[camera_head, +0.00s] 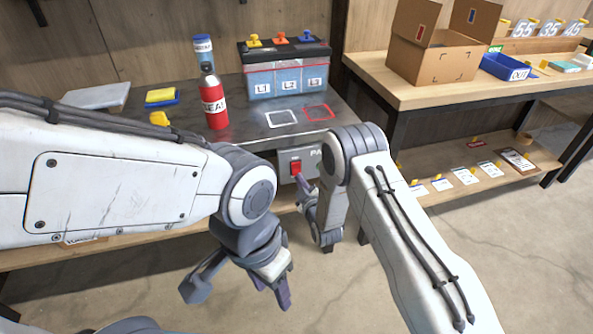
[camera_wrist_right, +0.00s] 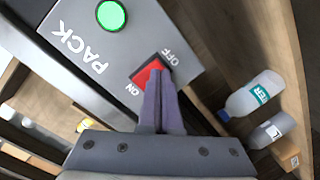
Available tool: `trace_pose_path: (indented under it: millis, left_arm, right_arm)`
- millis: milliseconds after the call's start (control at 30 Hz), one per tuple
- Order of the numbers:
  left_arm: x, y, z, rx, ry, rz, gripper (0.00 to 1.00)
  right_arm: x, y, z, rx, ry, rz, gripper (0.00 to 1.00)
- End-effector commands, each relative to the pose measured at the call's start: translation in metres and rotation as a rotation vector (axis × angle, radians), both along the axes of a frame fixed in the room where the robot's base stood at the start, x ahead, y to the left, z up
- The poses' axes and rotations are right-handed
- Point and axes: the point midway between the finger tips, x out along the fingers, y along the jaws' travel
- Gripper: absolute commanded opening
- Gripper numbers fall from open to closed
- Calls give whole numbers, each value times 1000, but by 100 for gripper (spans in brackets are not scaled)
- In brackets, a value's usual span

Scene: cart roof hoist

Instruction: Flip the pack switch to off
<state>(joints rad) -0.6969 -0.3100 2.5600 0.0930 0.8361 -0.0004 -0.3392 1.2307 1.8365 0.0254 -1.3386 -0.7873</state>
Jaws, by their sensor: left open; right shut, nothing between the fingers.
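The grey pack box (camera_head: 285,160) hangs under the front edge of the workbench. Its red rocker switch (camera_head: 295,167) also shows in the right wrist view (camera_wrist_right: 141,77), between the printed words ON and OFF. A round green lamp (camera_wrist_right: 111,16) on the box glows. My right gripper (camera_head: 301,180) is shut and empty. Its fingertips (camera_wrist_right: 157,70) overlap the part of the switch towards OFF and hide some of it; I cannot tell if they touch. My left gripper (camera_head: 238,298) is open and empty, lower left of the box.
The bench top (camera_head: 255,135) above carries a red bottle (camera_head: 213,103) and a battery-like case (camera_head: 287,75) with coloured knobs. A wooden table (camera_head: 420,90) is at right. The floor in front is clear.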

Motion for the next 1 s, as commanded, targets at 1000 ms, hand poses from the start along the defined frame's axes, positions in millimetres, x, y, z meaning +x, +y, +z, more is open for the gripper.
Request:
trace_pose_path:
  millis: [1000]
  left_arm:
    - [0,0,-6,0,0,0,50]
  right_arm:
    - [10,3,0,0,-1,0,0]
